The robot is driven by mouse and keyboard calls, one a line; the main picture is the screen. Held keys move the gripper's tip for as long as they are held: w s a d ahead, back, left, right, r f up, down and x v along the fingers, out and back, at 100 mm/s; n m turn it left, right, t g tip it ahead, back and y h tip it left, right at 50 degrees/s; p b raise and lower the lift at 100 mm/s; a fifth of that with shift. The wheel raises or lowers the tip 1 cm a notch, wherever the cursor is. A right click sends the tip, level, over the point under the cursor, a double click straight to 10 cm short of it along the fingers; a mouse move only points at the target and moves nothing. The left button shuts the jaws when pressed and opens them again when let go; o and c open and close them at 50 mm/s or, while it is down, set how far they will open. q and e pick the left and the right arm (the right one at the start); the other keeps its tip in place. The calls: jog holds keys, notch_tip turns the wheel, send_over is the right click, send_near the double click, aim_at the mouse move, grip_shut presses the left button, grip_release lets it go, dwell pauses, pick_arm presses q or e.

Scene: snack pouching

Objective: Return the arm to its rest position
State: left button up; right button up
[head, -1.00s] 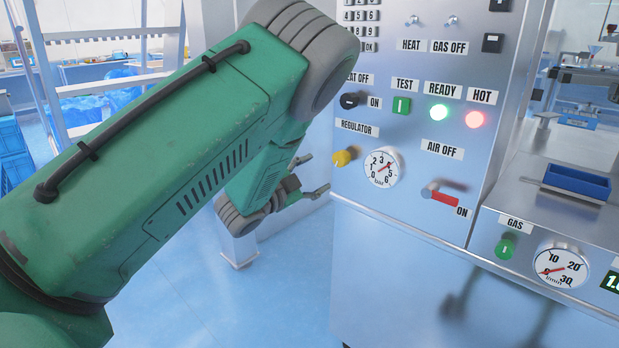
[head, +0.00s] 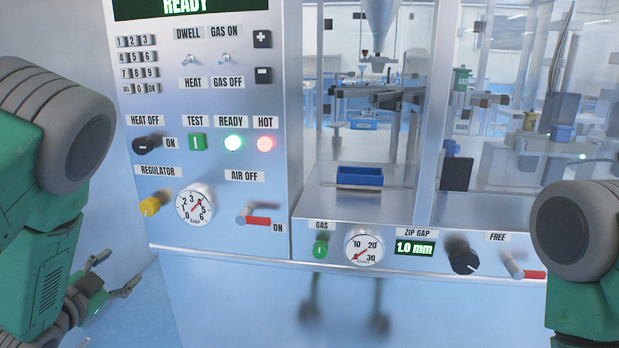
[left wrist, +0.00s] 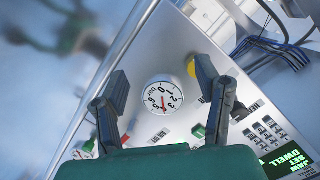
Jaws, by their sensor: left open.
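My left arm comes in at the left edge of the head view, its forearm hanging down. My left gripper (head: 112,274) is open and empty, low at the left and apart from the machine panel (head: 225,105). In the left wrist view the two fingers of the left gripper (left wrist: 163,85) stand wide apart. The pressure dial (left wrist: 165,98) shows between them, with the yellow regulator knob (left wrist: 192,70) by the right finger. My right arm shows at the right edge of the head view; its gripper is out of frame.
The panel carries a black heat knob (head: 147,145), a green test button (head: 197,142), a red-handled air lever (head: 257,220) and a gas dial (head: 363,247). A blue tray (head: 360,177) sits in the machine's bay. Blue floor is free below my left gripper.

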pick_arm(q)
jog(key=s+d+f+n+g+y, duration=0.1)
jog(key=s+d+f+n+g, duration=0.25)
jog(key=s+f, duration=0.55)
jog(key=s+d+f+n+g, duration=0.1)
jog(key=s+d+f+g, duration=0.2)
jog(key=s, duration=0.5)
jog(key=s+d+f+n+g+p, duration=0.1)
jog(key=s+d+f+g, duration=0.3)
jog(key=s, duration=0.5)
jog(key=s+d+f+n+g+h+p, duration=0.1)
jog(key=s+d+f+n+g, duration=0.1)
jog(key=s+d+f+g, duration=0.2)
jog(key=s+f+g, duration=0.1)
jog(key=s+f, duration=0.2)
jog(key=s, duration=0.1)
jog(key=shift+s+d, duration=0.15)
